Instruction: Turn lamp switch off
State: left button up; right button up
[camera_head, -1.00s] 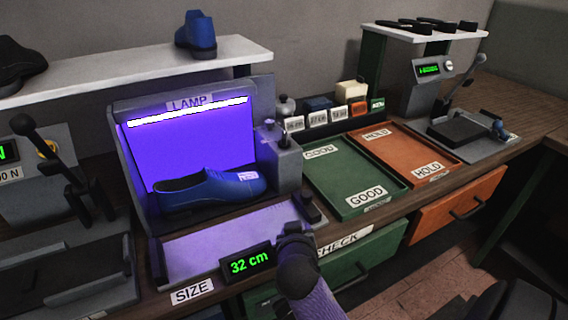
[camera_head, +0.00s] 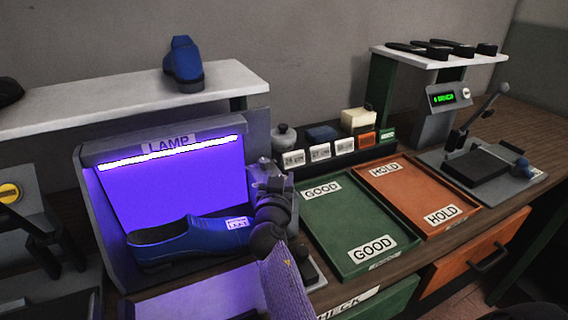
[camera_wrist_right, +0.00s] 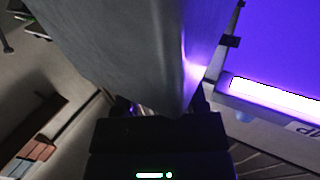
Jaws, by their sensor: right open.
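The lamp (camera_head: 168,145) is a grey booth with a lit white tube and a violet glow. A blue shoe (camera_head: 185,238) lies inside it, with a white label. My right arm reaches up from the bottom. My right gripper (camera_head: 268,178) is open at the grey switch box on the lamp's right side and covers most of it. The switch lever is hidden behind the gripper. In the right wrist view a large grey surface (camera_wrist_right: 125,50) fills the middle, close to the dark gripper, and the lit tube (camera_wrist_right: 275,95) shows at right. I cannot tell whether the fingers touch the switch.
A green GOOD tray (camera_head: 345,225) and an orange HOLD tray (camera_head: 425,190) lie right of the lamp. Small labelled blocks (camera_head: 320,152) stand behind them. A white shelf (camera_head: 120,105) with a blue shoe (camera_head: 183,60) hangs above. A lever press (camera_head: 480,160) stands far right.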

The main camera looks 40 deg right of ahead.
jog(key=shift+w+d, duration=0.15)
jog(key=shift+c, duration=0.4)
grip_shut()
